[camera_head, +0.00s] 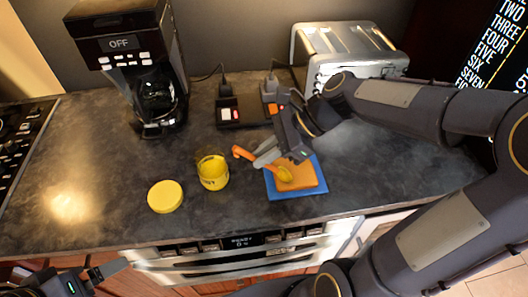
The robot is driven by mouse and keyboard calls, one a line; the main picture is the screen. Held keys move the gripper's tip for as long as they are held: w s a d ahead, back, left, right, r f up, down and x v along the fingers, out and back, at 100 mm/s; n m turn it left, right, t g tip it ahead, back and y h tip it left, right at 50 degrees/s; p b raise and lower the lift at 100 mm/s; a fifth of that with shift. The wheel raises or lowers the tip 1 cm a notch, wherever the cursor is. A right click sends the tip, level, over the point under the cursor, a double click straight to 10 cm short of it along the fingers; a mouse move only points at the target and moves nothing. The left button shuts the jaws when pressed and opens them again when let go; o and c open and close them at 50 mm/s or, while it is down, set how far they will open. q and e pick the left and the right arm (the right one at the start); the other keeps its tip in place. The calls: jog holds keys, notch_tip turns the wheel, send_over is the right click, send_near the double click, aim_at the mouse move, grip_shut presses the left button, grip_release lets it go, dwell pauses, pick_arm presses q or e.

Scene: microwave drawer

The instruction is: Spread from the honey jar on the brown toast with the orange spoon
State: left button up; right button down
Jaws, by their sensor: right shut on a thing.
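My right gripper (267,155) is shut on the orange spoon (243,153). The spoon's handle end points up and left. Its bowl, covered in yellow (284,174), is over the left part of the brown toast (307,178); I cannot tell if it touches. The toast lies on a blue square board (283,193). The yellow honey jar (213,173) stands upright and open, left of the toast. My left gripper (118,266) is low at the bottom left, in front of the counter and away from these things; its opening is unclear.
A round yellow lid (165,197) lies left of the jar. A coffee maker (134,62) stands at the back left. A toaster (342,52) and a black power strip (245,111) are at the back. The counter's left middle is clear.

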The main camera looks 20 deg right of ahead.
jog(key=shift+f, duration=0.15)
jog(key=shift+p, duration=0.3)
dwell(0.5)
jog(key=shift+f, duration=0.1)
jog(key=shift+d, duration=0.15)
